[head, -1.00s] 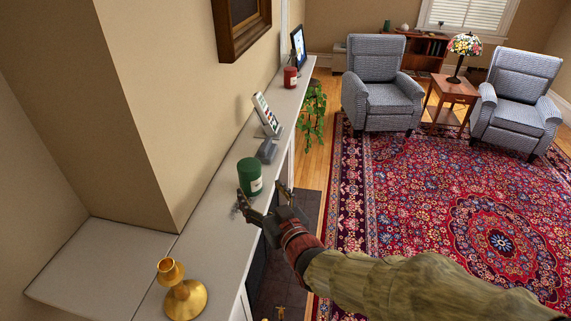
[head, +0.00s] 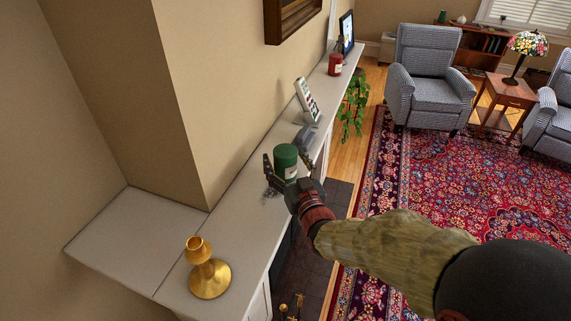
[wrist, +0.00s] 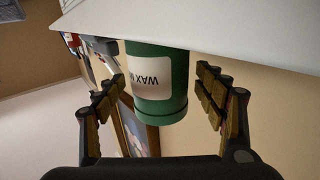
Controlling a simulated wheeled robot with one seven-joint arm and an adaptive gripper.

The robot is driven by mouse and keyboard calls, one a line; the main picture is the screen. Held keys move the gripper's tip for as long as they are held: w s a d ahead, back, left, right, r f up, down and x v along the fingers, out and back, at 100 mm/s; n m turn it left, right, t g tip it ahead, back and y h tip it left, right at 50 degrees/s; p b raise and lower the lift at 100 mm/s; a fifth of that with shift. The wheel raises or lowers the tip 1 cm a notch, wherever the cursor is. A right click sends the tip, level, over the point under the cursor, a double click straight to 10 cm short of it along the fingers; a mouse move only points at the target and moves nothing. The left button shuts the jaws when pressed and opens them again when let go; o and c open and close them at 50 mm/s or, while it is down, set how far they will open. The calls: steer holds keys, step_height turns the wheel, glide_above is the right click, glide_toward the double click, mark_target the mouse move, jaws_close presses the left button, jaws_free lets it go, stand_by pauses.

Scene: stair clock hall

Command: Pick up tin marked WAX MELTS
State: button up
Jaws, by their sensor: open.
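The green tin marked WAX MELTS (head: 285,162) stands upright on the grey mantel shelf (head: 232,207) in the head view. In the wrist view the tin (wrist: 172,100) appears upside down, with a white label reading WAX M and the rest cut off or turned away. My gripper (head: 287,172) is open, with one finger on either side of the tin. In the wrist view the fingers of my gripper (wrist: 160,98) show gaps to the tin on both sides.
A brass candlestick (head: 208,272) stands nearer on the shelf. Behind the tin are a small grey object (head: 305,137), a white tilted frame or device (head: 307,100), a red tin (head: 335,64) and a dark-framed picture (head: 346,32). The wall runs along the shelf's left side.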

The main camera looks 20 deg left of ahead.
steer(key=shift+w+a, duration=0.1)
steer(key=shift+c, duration=1.1)
steer(key=c, duration=1.1)
steer(key=shift+r, duration=0.15)
steer(key=shift+c, duration=0.7)
